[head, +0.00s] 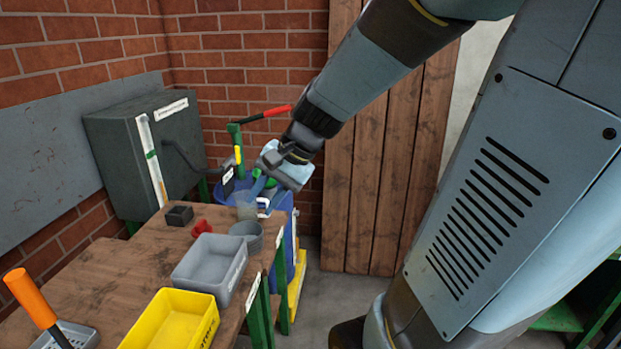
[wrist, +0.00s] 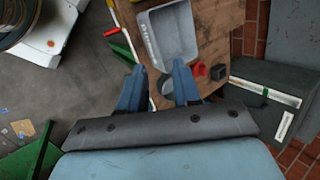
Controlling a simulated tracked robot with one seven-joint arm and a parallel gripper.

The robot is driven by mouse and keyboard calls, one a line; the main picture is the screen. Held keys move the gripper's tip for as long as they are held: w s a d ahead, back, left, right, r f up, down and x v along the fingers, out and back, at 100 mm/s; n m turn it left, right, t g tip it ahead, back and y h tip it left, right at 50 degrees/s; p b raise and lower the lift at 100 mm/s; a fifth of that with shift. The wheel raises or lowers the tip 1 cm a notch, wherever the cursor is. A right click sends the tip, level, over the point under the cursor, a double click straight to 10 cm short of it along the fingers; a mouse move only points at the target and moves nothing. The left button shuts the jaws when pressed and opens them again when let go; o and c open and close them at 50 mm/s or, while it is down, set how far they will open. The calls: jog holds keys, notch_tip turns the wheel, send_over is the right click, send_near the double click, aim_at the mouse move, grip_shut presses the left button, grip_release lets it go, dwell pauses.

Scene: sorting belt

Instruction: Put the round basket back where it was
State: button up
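The round basket (head: 248,236) is a grey round tub standing upright on the wooden table, close to its right edge and beside the grey bin (head: 211,266). In the wrist view the round basket (wrist: 166,84) shows between and beyond my fingers, partly covered by the right one. My gripper (head: 256,188) is over the far right end of the table, behind and above the basket in the head view. In the wrist view my gripper (wrist: 158,68) has its two blue fingers spread apart with nothing visibly held. Whether they touch the basket cannot be told.
A red object (head: 201,228) and a small black box (head: 179,215) lie left of the basket. A yellow bin (head: 172,325) stands in front. A blue barrel (head: 222,187) stands behind the table, and a grey cabinet (head: 110,150) is at the back left.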

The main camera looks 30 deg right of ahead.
jog(key=s+d+r+n+t+h, duration=0.2)
jog(key=s+d+r+n+h, duration=0.3)
jog(key=s+r+n, duration=0.2)
jog(key=shift+s+d+n+t+h, duration=0.15)
jog(key=shift+s+n+t+h, duration=0.35)
jog(key=shift+s, duration=0.5)
